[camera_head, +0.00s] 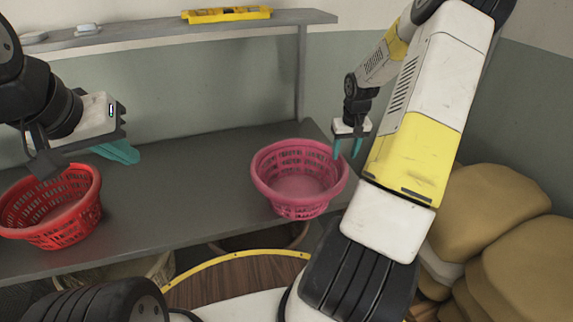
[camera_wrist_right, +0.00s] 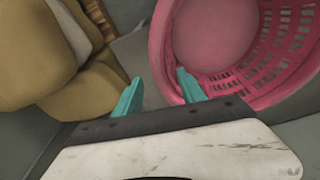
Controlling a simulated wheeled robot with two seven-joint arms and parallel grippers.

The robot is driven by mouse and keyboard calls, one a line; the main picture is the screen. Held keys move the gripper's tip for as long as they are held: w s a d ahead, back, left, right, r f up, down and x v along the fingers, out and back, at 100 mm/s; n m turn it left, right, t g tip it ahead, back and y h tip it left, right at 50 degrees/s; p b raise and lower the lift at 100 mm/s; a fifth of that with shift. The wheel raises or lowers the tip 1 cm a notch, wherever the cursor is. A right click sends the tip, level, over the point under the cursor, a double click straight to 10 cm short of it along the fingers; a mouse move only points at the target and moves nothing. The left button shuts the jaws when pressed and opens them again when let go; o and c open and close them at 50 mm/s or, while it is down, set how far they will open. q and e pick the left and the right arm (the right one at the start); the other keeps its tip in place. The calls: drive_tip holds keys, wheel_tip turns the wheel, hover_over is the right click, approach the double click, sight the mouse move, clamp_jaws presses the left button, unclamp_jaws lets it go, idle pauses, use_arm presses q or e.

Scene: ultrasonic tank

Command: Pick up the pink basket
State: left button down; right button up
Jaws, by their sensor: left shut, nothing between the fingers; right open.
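The pink basket (camera_head: 297,205) stands upright on the grey table, right of centre in the head view. It also shows large in the right wrist view (camera_wrist_right: 163,65), at the upper right. My right gripper (camera_head: 347,148) is open at the basket's right rim. In the right wrist view its two teal fingers (camera_wrist_right: 158,90) point at the rim, one in front of the basket's wall and the other outside it. Contact cannot be told. My left gripper (camera_head: 122,152) is shut and empty at the left, above the table near a red basket.
The red basket (camera_head: 60,235) stands on the table (camera_head: 185,200) at the left. A shelf (camera_head: 150,32) behind holds a yellow level (camera_head: 228,14) and small white items. Tan sacks (camera_head: 490,212) are piled at the right. The table between the baskets is clear.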

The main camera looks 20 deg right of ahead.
drive_tip(key=shift+w+f, duration=0.15)
drive_tip(key=shift+f, duration=0.6)
drive_tip(key=shift+w+f, duration=0.1)
drive_tip(key=shift+f, duration=0.6)
clamp_jaws()
